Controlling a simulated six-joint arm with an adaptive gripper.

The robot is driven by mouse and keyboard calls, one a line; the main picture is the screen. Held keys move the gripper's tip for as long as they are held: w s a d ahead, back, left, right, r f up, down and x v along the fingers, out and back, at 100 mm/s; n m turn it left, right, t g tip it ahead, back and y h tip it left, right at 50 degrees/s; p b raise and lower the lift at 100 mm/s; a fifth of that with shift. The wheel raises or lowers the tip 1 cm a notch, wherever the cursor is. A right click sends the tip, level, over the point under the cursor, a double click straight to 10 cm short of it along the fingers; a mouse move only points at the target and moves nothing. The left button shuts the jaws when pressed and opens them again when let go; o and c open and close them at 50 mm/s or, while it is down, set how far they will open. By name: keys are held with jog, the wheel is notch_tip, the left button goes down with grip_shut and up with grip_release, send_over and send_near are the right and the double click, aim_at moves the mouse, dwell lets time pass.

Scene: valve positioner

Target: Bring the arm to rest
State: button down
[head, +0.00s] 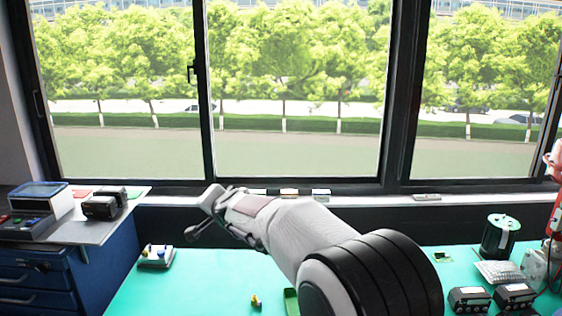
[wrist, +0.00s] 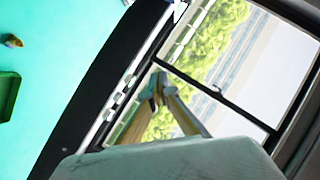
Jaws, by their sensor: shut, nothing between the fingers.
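My gripper (head: 203,212) is at the end of my arm, which reaches out over the green table (head: 205,285) toward the window, pointing to the left. In the wrist view my gripper (wrist: 157,90) shows its fingertips together with nothing between them. It is raised in front of the window and touches nothing that I can see. The valve positioner is not clearly identifiable in either view.
A small yellow part (head: 256,301) lies on the table near a green tray (head: 291,302), partly hidden by my arm. A small device (head: 157,256) stands at the left. Black units (head: 469,300) and a dark cylinder (head: 499,236) stand at the right. A blue cabinet (head: 100,268) is far left.

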jog(key=s+d+f+n+g+h, duration=0.1)
jog(key=s+d+f+g+h, duration=0.1)
jog(key=s+d, duration=1)
jog(key=s+d+f+n+g+h, duration=0.2)
jog(key=s+d, duration=0.9)
jog(key=s, duration=1)
jog(key=s+d+f+n+g+h, duration=0.2)
jog(key=s+d+f, duration=0.1)
jog(key=s+d, duration=0.9)
jog(key=s, duration=0.4)
jog(key=shift+s+d+f+g, duration=0.3)
dwell(0.5)
